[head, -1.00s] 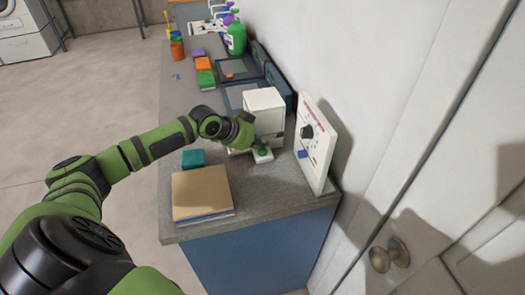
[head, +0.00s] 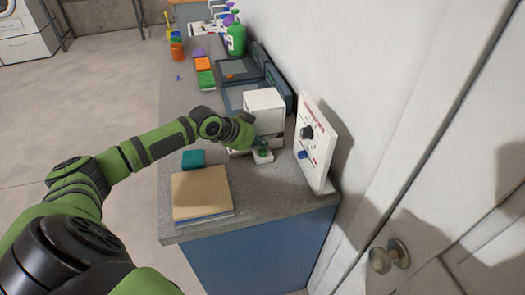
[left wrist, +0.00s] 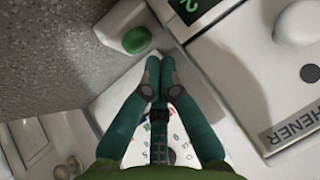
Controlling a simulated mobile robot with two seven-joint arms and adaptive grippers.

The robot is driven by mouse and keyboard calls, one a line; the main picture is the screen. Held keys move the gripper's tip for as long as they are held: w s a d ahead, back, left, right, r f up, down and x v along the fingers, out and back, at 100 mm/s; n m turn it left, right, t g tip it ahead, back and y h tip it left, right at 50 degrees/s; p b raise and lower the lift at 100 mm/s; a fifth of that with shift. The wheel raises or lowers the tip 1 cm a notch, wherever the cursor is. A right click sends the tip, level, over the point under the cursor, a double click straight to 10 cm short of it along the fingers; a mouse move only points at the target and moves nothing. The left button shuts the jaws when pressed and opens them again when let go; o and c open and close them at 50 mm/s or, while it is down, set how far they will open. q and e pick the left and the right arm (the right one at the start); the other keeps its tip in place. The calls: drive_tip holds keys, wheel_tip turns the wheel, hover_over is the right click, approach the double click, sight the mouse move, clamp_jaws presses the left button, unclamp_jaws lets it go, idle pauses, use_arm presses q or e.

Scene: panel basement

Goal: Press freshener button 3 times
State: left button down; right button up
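The freshener (head: 264,104) is a white box on the counter, with a small white pad at its front. The round green button (head: 262,153) sits on that pad. In the left wrist view the button (left wrist: 136,40) lies just beyond and left of the fingertips, and the freshener's lettered side (left wrist: 292,126) is at the right. My left gripper (head: 250,143) is beside the button on its left, in front of the freshener. Its fingertips (left wrist: 160,72) are together with nothing between them. I cannot tell its height above the pad. My right gripper is not in view.
A white upright panel (head: 317,142) with a dark knob stands right of the button, near the wall. A tan book (head: 201,193) and a teal block (head: 193,160) lie nearer on the counter (head: 270,200). A green bottle (head: 236,39) stands farther back.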

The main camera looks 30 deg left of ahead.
sight(260, 152)
use_arm(q)
drive_tip(key=shift+f, duration=0.1)
drive_tip(key=shift+f, duration=0.3)
drive_tip(key=shift+f+b, duration=0.3)
drive_tip(key=shift+f, duration=0.2)
idle(0.5)
idle(0.4)
drive_tip(key=shift+r+p, duration=0.85)
drive_tip(key=shift+p, duration=0.05)
wheel_tip(260, 152, up, 5)
drive_tip(key=p, duration=0.4)
drive_tip(key=shift+r+p, duration=0.15)
drive_tip(key=shift+p, duration=0.25)
